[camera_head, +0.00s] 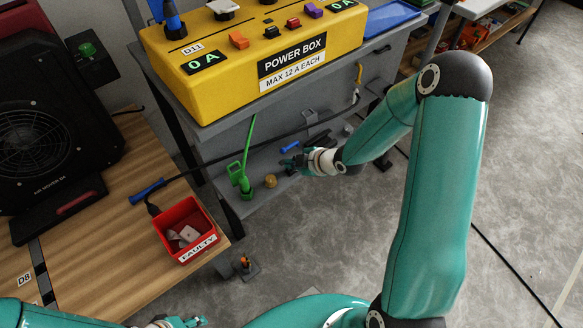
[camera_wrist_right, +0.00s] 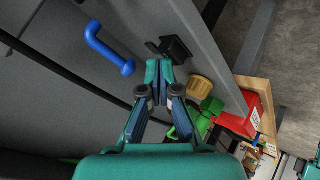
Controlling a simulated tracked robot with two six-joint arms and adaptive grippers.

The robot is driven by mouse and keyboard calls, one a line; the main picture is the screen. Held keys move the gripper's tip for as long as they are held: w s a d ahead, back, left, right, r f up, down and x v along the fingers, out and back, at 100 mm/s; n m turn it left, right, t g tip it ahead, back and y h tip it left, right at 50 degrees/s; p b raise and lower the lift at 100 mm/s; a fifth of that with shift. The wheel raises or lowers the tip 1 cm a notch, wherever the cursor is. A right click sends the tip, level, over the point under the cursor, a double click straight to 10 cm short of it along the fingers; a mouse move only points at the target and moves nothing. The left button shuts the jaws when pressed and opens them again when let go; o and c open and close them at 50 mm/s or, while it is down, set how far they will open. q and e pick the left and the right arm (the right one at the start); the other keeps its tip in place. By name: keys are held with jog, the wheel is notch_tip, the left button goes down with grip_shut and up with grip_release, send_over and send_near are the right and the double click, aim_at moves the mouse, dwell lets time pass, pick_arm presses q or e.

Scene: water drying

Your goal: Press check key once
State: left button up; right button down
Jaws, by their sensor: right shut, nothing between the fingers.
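No part in view is legibly marked as the check key, so I cannot tell which one it is. My right gripper (camera_head: 290,162) is shut and empty at the grey panel under the power box; it also shows in the right wrist view (camera_wrist_right: 158,72). My left gripper (camera_head: 180,322) shows only partly at the bottom edge.
The yellow power box (camera_head: 205,85) stands on the grey bench above the panel. A green fitting (camera_head: 240,178) and a dark cable (camera_head: 215,160) are left of my right gripper. A red "FAULTY" bin (camera_head: 181,214) sits on the wooden table (camera_head: 110,225). Open floor lies at right.

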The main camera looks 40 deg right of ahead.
jog(key=shift+f, duration=0.2)
jog(key=shift+r, duration=0.2)
jog(key=shift+r+p, duration=0.35)
jog(key=shift+r, duration=0.3)
jog(key=shift+r+p, duration=1.85)
jog(key=shift+r, duration=0.7)
jog(key=shift+f, duration=0.1)
